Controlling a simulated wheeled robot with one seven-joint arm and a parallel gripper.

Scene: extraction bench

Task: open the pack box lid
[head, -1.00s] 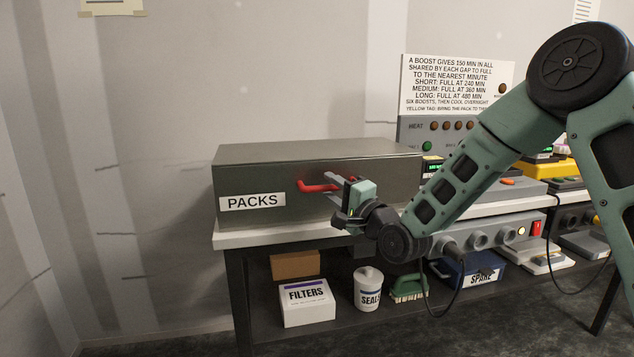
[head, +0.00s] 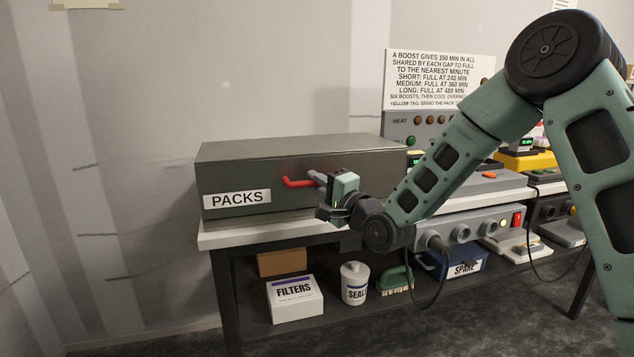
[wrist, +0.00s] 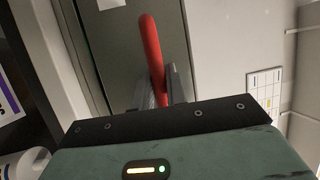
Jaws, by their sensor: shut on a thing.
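The pack box (head: 290,205) is a dark grey-green box labelled PACKS, standing on the left end of the bench. Its lid (head: 300,150) lies flat and looks closed. A red handle (head: 298,182) sticks out from the box's front. My gripper (head: 318,180) is at the right part of the handle, its fingers pointing at the box. In the wrist view the red handle (wrist: 151,50) runs down between the fingers (wrist: 160,88), which are shut on it. The fingers hide part of the handle.
The white bench top (head: 260,234) carries the box and a grey control panel (head: 430,128) to the right. Below are a FILTERS box (head: 295,305), a SEALS tub (head: 354,290), a brush (head: 394,280) and a blue SPARE bin (head: 450,267). Wall space above the box is clear.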

